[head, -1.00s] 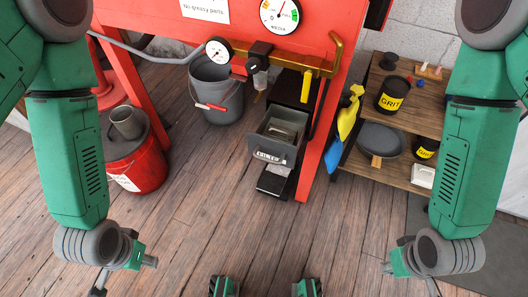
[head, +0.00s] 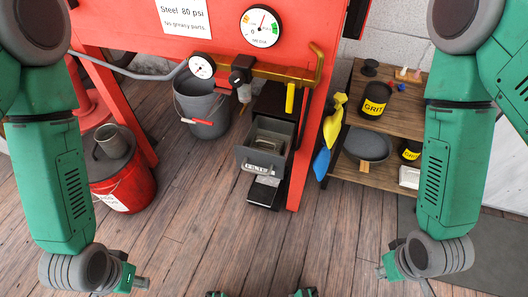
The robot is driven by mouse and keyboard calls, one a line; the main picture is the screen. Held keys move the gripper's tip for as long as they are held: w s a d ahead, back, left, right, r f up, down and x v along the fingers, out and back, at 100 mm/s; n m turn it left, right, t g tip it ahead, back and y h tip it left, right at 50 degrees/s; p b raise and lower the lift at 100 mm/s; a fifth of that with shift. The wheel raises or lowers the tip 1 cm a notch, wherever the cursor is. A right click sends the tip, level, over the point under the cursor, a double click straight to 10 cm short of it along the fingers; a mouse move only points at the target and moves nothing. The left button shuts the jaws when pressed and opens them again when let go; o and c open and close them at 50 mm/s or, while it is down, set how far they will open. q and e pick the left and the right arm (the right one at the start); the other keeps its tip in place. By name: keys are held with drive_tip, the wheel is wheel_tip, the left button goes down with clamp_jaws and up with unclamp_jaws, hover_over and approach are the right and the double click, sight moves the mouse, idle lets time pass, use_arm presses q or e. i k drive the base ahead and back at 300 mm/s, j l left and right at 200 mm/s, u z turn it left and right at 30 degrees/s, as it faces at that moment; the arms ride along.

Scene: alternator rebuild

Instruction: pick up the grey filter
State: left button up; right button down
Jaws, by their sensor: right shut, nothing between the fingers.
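The grey filter is hard to make out. A grey drawer (head: 247,157) with a label that seems to read "FILTER" stands open under the red cabinet (head: 125,29). Inside it lies a pale grey-tan block (head: 271,142), which may be the filter.
A grey bucket (head: 207,105) stands left of the drawer. A red bucket (head: 128,188) with a grey cup (head: 110,140) on its lid is further left. A wooden shelf (head: 405,122) with grit tubs stands right. The wooden floor before the drawer is clear.

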sight(266, 148)
drive_tip(key=i+l, duration=0.1)
drive_tip(key=l, duration=0.35)
drive_tip(key=i+l, duration=0.1)
drive_tip(key=l, duration=0.85)
drive_tip(key=i+l, duration=0.15)
drive_tip(key=l, duration=0.3)
drive_tip(key=u, duration=0.05)
